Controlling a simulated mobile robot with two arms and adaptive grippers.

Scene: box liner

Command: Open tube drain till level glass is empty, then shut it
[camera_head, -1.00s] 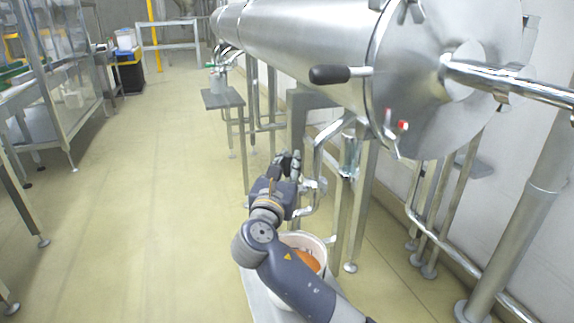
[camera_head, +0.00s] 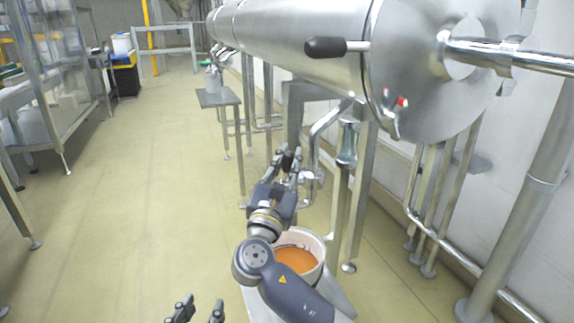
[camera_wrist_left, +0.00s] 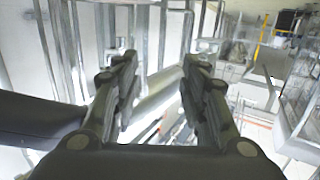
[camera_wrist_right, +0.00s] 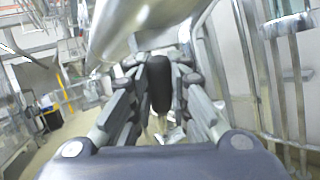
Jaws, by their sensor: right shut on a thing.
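The large steel cylinder (camera_head: 300,40) runs along the upper right. A short glass-like vertical piece (camera_head: 347,143), perhaps the level glass, hangs below its near end; its level cannot be read. My right gripper (camera_head: 288,160) is beside the bent drain pipe (camera_head: 322,128) and shut on a black handle (camera_wrist_right: 159,84), which shows between its fingers in the right wrist view. Whether the drain is open cannot be told. A white bucket (camera_head: 318,243) with orange liquid (camera_head: 296,260) stands below, partly behind my right arm. My left gripper (camera_head: 198,310) is open and empty at the bottom edge.
Steel legs and pipes (camera_head: 355,215) stand right of the bucket. A small grey table (camera_head: 217,97) is farther back. The floor to the left is clear up to the racks (camera_head: 60,90).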

